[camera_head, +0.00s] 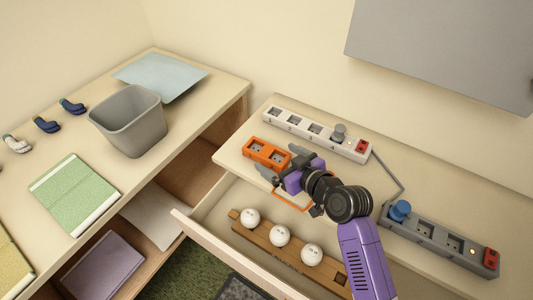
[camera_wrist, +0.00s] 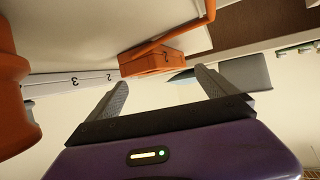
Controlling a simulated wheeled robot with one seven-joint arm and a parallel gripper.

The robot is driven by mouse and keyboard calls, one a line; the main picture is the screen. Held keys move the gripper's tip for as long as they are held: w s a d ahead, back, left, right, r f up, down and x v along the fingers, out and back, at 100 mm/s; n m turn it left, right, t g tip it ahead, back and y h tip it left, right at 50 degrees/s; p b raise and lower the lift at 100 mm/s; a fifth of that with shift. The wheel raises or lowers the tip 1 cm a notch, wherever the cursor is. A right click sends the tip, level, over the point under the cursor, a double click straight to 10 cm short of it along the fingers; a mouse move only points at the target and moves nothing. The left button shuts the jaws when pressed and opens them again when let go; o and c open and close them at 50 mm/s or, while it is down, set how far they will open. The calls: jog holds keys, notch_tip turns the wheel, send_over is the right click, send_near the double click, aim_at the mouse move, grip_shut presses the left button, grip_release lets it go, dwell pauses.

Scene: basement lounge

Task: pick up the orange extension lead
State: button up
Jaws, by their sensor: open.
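The orange extension lead (camera_head: 266,152) is a short socket block lying on the shelf above the open drawer. Its orange cord (camera_head: 290,205) loops down past my gripper toward the drawer. My gripper (camera_head: 281,162) is open beside the block, with one finger near its front side and the other near its right end. In the wrist view the block (camera_wrist: 152,63) shows beyond and between the open, empty fingers of my gripper (camera_wrist: 160,80). A gap to the block seems to remain. A large orange shape (camera_wrist: 12,90) fills the wrist view's left edge; I cannot tell what part it is.
A white numbered power strip (camera_head: 315,133) lies just behind the lead, and a grey one (camera_head: 439,240) lies to the right. The open drawer (camera_head: 215,232) holds a wooden rack (camera_head: 270,250) with three white balls. A grey bin (camera_head: 128,120) stands on the left counter.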

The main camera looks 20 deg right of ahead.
aim_at(268, 152)
jog(key=shift+x, duration=2.35)
grip_shut()
